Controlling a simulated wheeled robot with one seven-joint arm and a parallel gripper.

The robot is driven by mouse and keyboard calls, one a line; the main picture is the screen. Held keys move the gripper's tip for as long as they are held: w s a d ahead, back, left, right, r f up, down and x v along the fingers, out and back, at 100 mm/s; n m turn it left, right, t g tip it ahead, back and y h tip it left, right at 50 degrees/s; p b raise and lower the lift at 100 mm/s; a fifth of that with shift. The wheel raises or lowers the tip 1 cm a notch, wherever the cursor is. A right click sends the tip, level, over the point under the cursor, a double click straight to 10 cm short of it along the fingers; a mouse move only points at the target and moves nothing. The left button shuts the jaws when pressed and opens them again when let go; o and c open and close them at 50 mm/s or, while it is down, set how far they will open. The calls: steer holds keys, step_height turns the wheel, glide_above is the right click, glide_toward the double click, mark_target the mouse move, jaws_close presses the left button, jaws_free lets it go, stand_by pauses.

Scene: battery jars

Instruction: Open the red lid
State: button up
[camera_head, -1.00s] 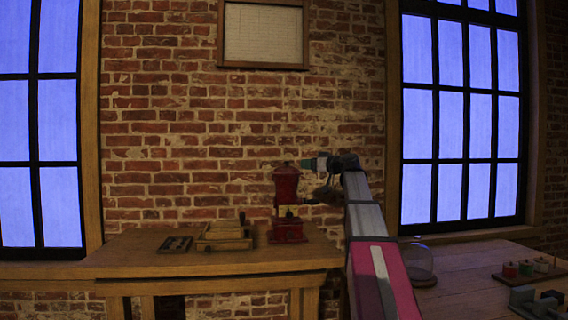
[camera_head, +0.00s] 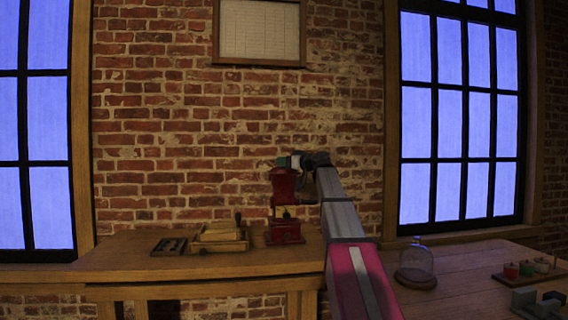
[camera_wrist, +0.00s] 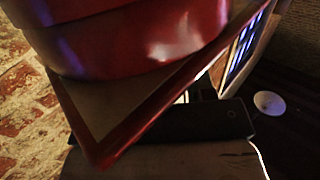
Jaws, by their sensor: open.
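A red, tower-like device (camera_head: 285,190) stands on the left wooden table, with a red upper body and a red square base (camera_head: 285,232). My gripper (camera_head: 292,162) is at the top of the device, at its right side; its fingertips are too small to make out, and I cannot tell whether they touch it. In the wrist view, a glossy red rounded body (camera_wrist: 135,45) fills the top of the picture, close to the camera, above a square red-edged plate. No separate red lid can be made out clearly. A small red piece (camera_head: 511,270) stands on the right table.
A wooden box (camera_head: 220,238) and a dark tray (camera_head: 170,246) lie left of the device. A glass dome (camera_head: 416,262) stands on the right table, near green and white pieces and grey blocks (camera_head: 525,298). A brick wall rises behind.

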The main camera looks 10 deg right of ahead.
steer(key=shift+w+a, duration=0.3)
steer(key=shift+c, duration=0.3)
jaws_close()
steer(key=shift+r, duration=0.1)
